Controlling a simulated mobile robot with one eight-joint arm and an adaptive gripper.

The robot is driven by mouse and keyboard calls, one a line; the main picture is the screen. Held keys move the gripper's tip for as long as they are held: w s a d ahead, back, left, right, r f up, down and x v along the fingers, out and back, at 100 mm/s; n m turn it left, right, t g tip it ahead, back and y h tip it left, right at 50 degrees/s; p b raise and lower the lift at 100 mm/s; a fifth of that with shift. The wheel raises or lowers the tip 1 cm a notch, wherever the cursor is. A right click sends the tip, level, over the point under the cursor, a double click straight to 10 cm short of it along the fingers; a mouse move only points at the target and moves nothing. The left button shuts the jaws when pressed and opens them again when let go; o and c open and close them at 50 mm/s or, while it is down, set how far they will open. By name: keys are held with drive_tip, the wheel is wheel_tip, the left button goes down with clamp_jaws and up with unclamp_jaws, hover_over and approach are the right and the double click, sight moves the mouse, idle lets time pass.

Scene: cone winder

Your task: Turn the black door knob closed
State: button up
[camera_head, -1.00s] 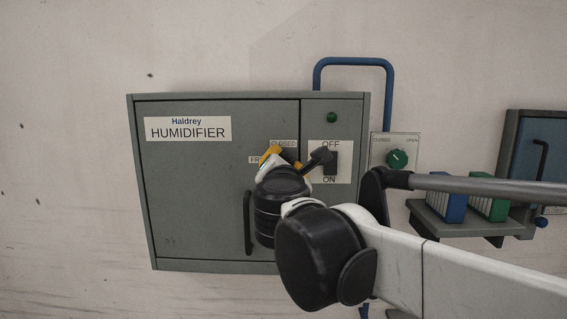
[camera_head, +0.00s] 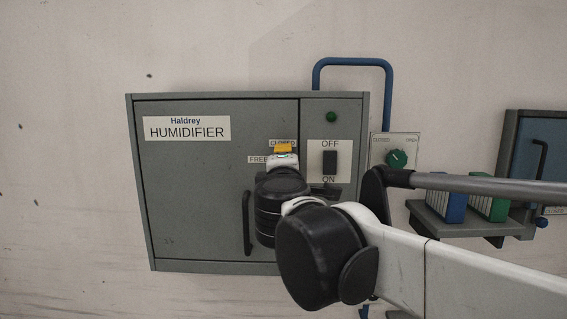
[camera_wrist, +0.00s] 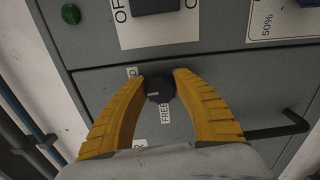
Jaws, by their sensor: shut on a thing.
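The black door knob (camera_wrist: 160,88) is round with a pale pointer mark and sits on the grey humidifier door (camera_head: 195,190). In the wrist view it is between the two yellow fingers of my gripper (camera_wrist: 161,76), which are shut on it from both sides. The pale mark faces the lower left there, close to the FREE label (camera_wrist: 165,112). In the head view my gripper (camera_head: 283,148) hides the knob. The CLOSED label (camera_head: 281,142) shows just above the yellow finger, and FREE (camera_head: 257,159) is partly covered at the left.
A black door handle (camera_head: 247,222) stands left of my wrist. A black OFF/ON switch (camera_head: 330,163) and a green lamp (camera_head: 331,117) are on the right panel. Farther right are a green dial (camera_head: 397,159), a shelf with blue and green items, and a blue pipe (camera_head: 387,95).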

drive_tip(key=shift+m, duration=0.5)
drive_tip(key=o, duration=1.2)
drive_tip(key=shift+s, duration=0.1)
drive_tip(key=s, duration=1.1)
drive_tip(key=shift+s+a, duration=0.2)
drive_tip(key=shift+s, duration=0.2)
